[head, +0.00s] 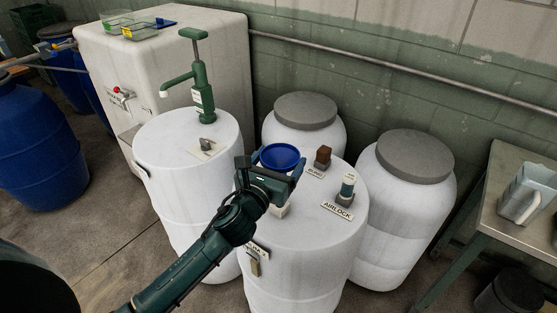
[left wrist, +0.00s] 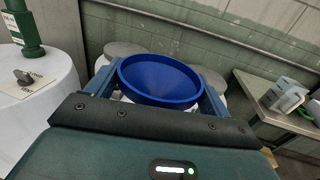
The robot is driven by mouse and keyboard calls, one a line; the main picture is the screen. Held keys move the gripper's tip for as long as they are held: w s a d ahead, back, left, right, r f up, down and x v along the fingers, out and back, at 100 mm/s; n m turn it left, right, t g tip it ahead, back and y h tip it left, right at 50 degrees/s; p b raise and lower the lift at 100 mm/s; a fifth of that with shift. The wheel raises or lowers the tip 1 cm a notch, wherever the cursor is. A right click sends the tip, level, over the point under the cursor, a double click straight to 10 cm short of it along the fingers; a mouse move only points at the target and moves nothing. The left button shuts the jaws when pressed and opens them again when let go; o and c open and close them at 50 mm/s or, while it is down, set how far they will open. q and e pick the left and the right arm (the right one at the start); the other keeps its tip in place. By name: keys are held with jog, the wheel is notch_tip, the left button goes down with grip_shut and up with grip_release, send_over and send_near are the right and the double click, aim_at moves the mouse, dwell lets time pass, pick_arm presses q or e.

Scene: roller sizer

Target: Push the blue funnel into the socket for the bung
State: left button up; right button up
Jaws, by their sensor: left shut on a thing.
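The blue funnel (head: 281,156) is held upright between the fingers of my left gripper (head: 272,168), above the front white drum (head: 305,245). In the left wrist view the funnel (left wrist: 160,78) sits between the two blue fingers, its wide mouth facing up. Its spout is hidden behind the gripper. A brown bung (head: 323,156) stands on the drum's top behind a BUNG label (head: 315,173). A pale block (head: 280,211) shows partly below the gripper; I cannot tell whether it is the socket. My right gripper is not in view.
An airlock (head: 347,187) stands upright on the same drum, right of the gripper. A green hand pump (head: 201,85) rises from the white drum at left. Grey-lidded drums (head: 415,155) stand behind. A metal table (head: 525,195) with a jug (head: 527,190) is at right.

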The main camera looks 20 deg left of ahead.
pick_arm(q)
notch_tip(320, 180, down, 3)
jog(key=shift+f+b, duration=0.1)
jog(key=shift+b, duration=0.95)
jog(key=shift+f+b, duration=0.7)
jog(key=shift+f, duration=0.45)
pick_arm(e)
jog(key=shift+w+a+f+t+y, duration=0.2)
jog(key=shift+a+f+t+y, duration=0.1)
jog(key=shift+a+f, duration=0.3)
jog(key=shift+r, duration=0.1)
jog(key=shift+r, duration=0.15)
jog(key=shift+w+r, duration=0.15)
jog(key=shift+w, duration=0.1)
pick_arm(q)
jog(key=shift+r, duration=0.1)
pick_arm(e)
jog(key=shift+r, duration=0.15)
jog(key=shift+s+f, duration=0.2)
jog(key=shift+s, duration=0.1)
